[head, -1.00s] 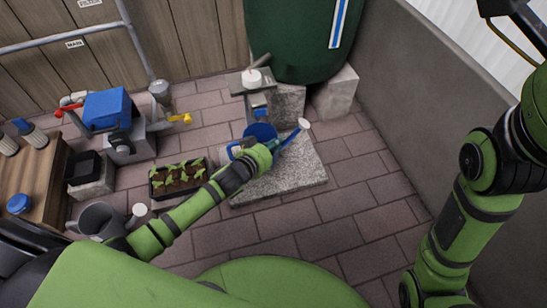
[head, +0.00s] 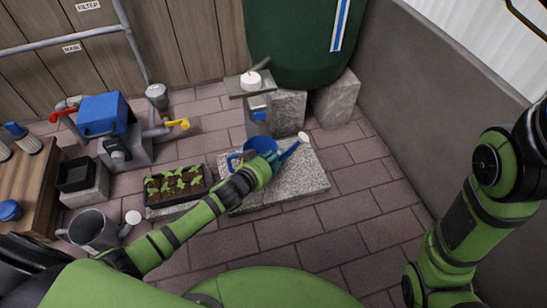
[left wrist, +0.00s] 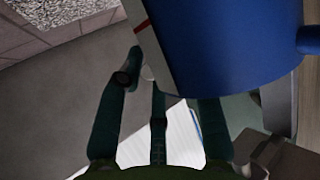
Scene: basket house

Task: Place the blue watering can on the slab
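The blue watering can (head: 262,146), with a blue spout ending in a pale rose (head: 303,137), is over the back part of the grey speckled slab (head: 305,183). My left gripper (head: 274,160) is at the near side of the can and appears shut on it, though the contact is partly hidden. I cannot tell whether the can touches the slab. In the left wrist view the can's blue body (left wrist: 235,45) fills the upper right, close to the dark teal fingers (left wrist: 165,115). My right gripper is out of view.
A post with a blue tap part (head: 258,107) stands behind the slab, near stone blocks (head: 333,98) and a green barrel (head: 300,45). A seedling tray (head: 178,187) lies to its left, a grey watering can (head: 93,228) at lower left. Paving is clear right of the slab.

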